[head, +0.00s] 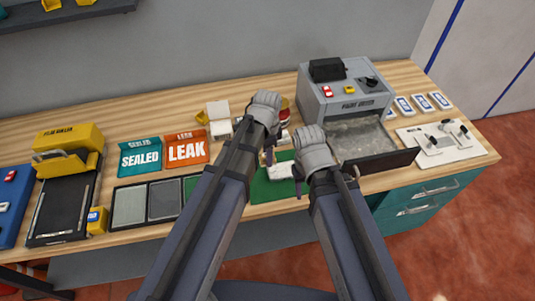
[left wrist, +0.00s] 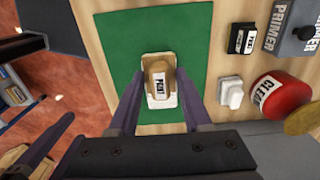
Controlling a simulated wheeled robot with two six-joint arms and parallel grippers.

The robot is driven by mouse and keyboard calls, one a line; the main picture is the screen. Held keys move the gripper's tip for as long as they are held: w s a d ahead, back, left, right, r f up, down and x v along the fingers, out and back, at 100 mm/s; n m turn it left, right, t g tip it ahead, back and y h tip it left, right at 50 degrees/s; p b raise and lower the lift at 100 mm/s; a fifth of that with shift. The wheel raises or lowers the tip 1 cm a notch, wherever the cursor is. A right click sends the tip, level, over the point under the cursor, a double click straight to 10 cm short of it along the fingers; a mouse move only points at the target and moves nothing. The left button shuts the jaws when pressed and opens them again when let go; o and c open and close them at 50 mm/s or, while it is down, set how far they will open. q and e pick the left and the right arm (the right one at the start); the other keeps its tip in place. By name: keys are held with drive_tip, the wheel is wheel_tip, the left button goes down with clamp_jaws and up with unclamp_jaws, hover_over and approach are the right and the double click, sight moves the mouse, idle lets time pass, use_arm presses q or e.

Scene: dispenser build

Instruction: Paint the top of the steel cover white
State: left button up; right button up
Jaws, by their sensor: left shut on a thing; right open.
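A white, flat piece (head: 280,171) lies on the green mat (head: 272,190), and it also shows in the left wrist view (left wrist: 153,102). A tan block with a pale, unreadable label (left wrist: 160,80) stands over it, between the fingers of my left gripper (left wrist: 160,92). My left gripper (head: 268,157) is shut on this tan block, low above the mat. I cannot tell whether the white piece is the steel cover or part of the held tool. My right gripper (head: 327,180) is open, to the right of the mat; its fingers are partly hidden by its hand.
A red tin (left wrist: 280,95), a white block (left wrist: 231,92) and a primer container (left wrist: 295,35) stand beside the mat. A grey machine (head: 347,95) with an open tray (head: 375,162) is at right. SEALED (head: 140,157) and LEAK (head: 186,150) bins and dark trays (head: 130,207) are at left.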

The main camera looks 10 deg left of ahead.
use_arm(q)
drive_tip(key=shift+r, duration=0.1)
wheel_tip(320, 180, up, 3)
drive_tip(key=p, duration=0.3)
idle(0.4)
